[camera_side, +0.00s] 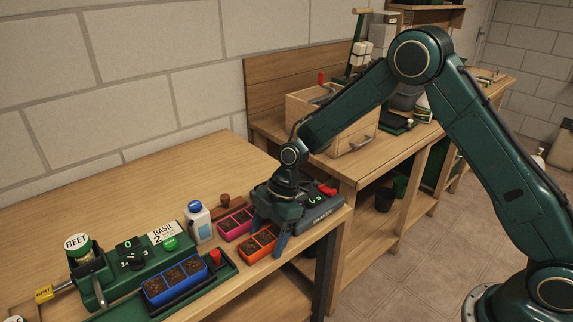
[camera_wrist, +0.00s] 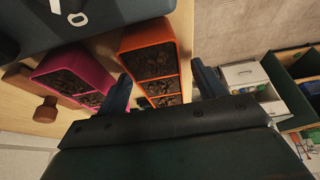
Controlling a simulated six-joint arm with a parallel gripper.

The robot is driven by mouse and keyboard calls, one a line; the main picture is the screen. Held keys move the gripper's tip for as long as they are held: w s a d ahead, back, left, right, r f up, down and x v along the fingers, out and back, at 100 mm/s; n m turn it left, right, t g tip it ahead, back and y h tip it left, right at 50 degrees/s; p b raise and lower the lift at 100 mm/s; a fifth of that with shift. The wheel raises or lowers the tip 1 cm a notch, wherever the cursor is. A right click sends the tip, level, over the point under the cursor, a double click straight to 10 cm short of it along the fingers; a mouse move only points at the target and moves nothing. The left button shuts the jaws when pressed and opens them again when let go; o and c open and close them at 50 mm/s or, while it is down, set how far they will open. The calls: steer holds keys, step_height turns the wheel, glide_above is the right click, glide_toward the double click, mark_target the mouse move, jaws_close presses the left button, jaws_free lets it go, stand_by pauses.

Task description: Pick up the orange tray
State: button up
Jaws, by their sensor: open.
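The orange tray (camera_side: 260,252) holds dark soil in several cells and sits on the bench near its front right edge. In the wrist view the orange tray (camera_wrist: 128,41) runs up the middle, between my two fingers. My gripper (camera_side: 268,242) points down over the tray with its fingers apart; it also shows in the wrist view (camera_wrist: 161,70). One finger is on each side of the tray, with a gap to the right finger. I cannot tell whether the left finger touches the tray. My gripper hides part of the tray in the side view.
A pink tray (camera_side: 236,226) stands close beside the orange one. A dark grey shaker (camera_side: 322,212) stands right of my gripper. A wooden stamp (camera_side: 226,202), white bottle (camera_side: 199,224), blue tray (camera_side: 174,283) and green seeding station (camera_side: 130,262) are to the left. The bench's back left is clear.

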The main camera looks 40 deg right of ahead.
mark_target(267, 236)
stand_by(0.5)
steer(key=c, duration=1.1)
step_height(267, 236, up, 20)
stand_by(0.6)
